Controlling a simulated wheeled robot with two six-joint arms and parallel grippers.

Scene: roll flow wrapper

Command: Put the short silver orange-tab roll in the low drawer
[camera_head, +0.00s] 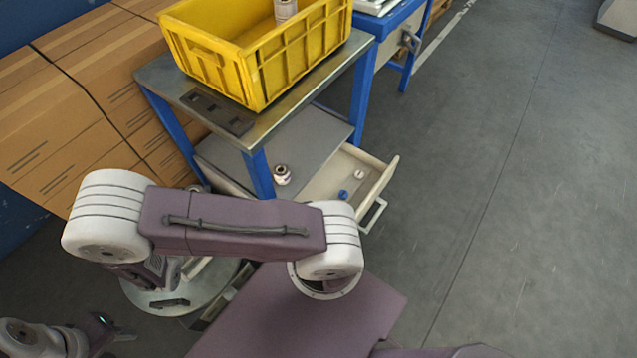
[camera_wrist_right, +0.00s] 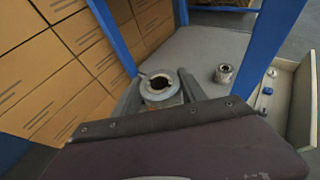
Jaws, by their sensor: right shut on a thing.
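My right gripper (camera_wrist_right: 160,92) is shut on a silver roll (camera_wrist_right: 160,84), whose dark open core faces up in the right wrist view. In the head view my own arm covers most of this gripper. The low drawer (camera_head: 377,186) is pulled open at the table's right side, under the lower shelf. It also shows at the right of the wrist view (camera_wrist_right: 298,105). A blue piece and a white piece lie in it. The held roll is left of the drawer. Part of my left arm shows at lower left; its jaws are unclear.
Another silver roll (camera_head: 282,175) stands on the lower shelf (camera_head: 225,160), between gripper and drawer. Blue table legs (camera_head: 258,172) frame the shelf. A yellow crate (camera_head: 262,75) holding a roll sits on top. Cardboard boxes (camera_head: 75,120) stand at left. The floor at right is clear.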

